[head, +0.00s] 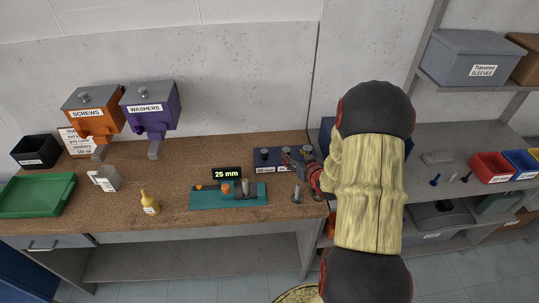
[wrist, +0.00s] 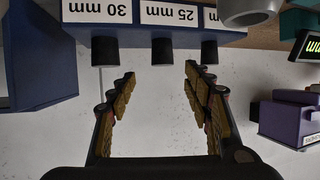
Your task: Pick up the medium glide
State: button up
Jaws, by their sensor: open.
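A dark blue rack (head: 262,162) stands at the back right of the bench, holding three black glides. In the wrist view, which is upside down, the rack (wrist: 225,36) has labels reading 30 mm, 25 mm and one partly cut off. The medium glide (wrist: 162,52) is the black cylinder at the 25 mm label, between the other two (wrist: 105,50) (wrist: 209,52). My gripper (wrist: 160,76) is open and empty, its fingers either side of the medium glide's line and apart from it. In the head view my gripper (head: 303,163) is at the rack's right end, partly hiding it.
A teal fixture (head: 205,201) with a 25 mm display (head: 227,174) stands left of the rack. A grey upright part (head: 296,194) stands in front. A blue box (wrist: 38,55) is close beside the rack. A yellow bottle (head: 149,203) and green tray (head: 38,196) are farther left.

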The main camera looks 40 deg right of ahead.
aim_at(288, 152)
jog(key=x, duration=0.5)
jog(key=b+x, duration=0.1)
jog(key=x, duration=0.1)
jog(key=shift+w+a+f, duration=0.15)
jog(key=shift+w+f, duration=0.15)
jog(key=shift+f, duration=0.15)
jog(key=shift+c, duration=1.3)
jog(key=c, duration=0.7)
jog(key=shift+c, duration=0.7)
jog(key=shift+r, duration=0.1)
